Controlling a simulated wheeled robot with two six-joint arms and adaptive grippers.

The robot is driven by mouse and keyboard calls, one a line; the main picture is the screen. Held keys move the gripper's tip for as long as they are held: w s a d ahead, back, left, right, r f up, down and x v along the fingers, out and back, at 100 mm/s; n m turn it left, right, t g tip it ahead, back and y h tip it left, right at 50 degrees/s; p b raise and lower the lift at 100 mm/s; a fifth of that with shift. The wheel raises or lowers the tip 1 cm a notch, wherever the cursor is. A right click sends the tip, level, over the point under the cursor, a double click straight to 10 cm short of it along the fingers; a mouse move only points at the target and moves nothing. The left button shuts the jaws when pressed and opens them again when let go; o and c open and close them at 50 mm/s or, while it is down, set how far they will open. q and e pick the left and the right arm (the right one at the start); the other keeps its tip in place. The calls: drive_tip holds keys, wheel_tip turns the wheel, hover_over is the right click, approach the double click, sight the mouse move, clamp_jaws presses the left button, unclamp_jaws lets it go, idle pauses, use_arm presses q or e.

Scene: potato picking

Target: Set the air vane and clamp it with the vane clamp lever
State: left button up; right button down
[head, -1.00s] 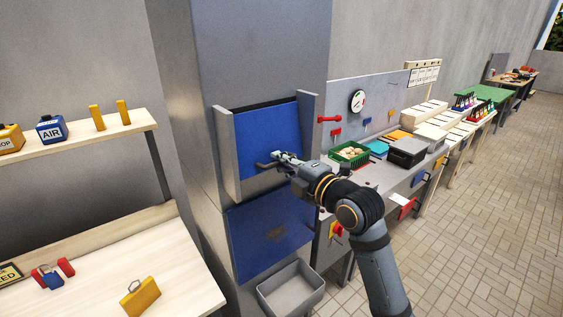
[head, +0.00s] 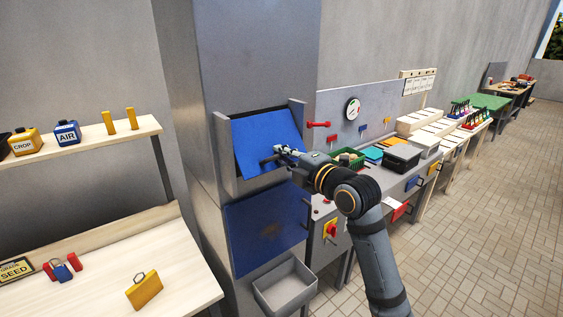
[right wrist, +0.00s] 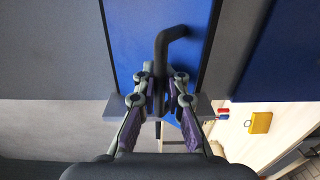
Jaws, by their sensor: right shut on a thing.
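A blue panel (head: 262,132) sits tilted between grey side walls in a tall grey cabinet. A dark bent handle (right wrist: 168,38) stands out from it in the right wrist view. My right gripper (head: 280,154) is shut on this handle; in the right wrist view its fingers (right wrist: 160,88) close on both sides of the bar. A red lever (head: 318,125) sticks out just right of the panel. Small red (head: 333,139), blue (head: 362,128) and yellow (head: 388,121) levers are on the grey backboard. I cannot tell which part is the air vane or its clamp lever. My left gripper is out of view.
A lower blue panel (head: 267,230) and a grey bin (head: 286,289) are below. A green crate (head: 346,166) and a black box (head: 401,158) stand on the bench to the right. A wooden table (head: 150,275) with a yellow tag (head: 144,292) is at left.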

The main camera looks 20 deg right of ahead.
drive_tip(key=shift+r, duration=0.35)
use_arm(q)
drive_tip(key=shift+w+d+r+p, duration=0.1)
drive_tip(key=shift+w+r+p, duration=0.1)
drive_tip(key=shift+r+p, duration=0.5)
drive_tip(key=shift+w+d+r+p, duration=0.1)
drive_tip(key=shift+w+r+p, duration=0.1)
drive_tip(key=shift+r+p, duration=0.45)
use_arm(e)
drive_tip(key=shift+s+d+r, duration=0.1)
drive_tip(key=shift+s+r, duration=0.2)
drive_tip(key=shift+r, duration=0.4)
drive_tip(key=shift+s+d+r, duration=0.15)
drive_tip(key=shift+s+r, duration=0.15)
drive_tip(key=shift+r, duration=0.35)
drive_tip(key=shift+s+d+r, duration=0.1)
drive_tip(key=shift+s+r, duration=0.2)
drive_tip(key=shift+r, duration=0.5)
drive_tip(key=c, duration=1.7)
unclamp_jaws()
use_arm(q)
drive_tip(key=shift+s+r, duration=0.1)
use_arm(e)
drive_tip(key=shift+s+d, duration=0.1)
drive_tip(key=shift+s, duration=0.15)
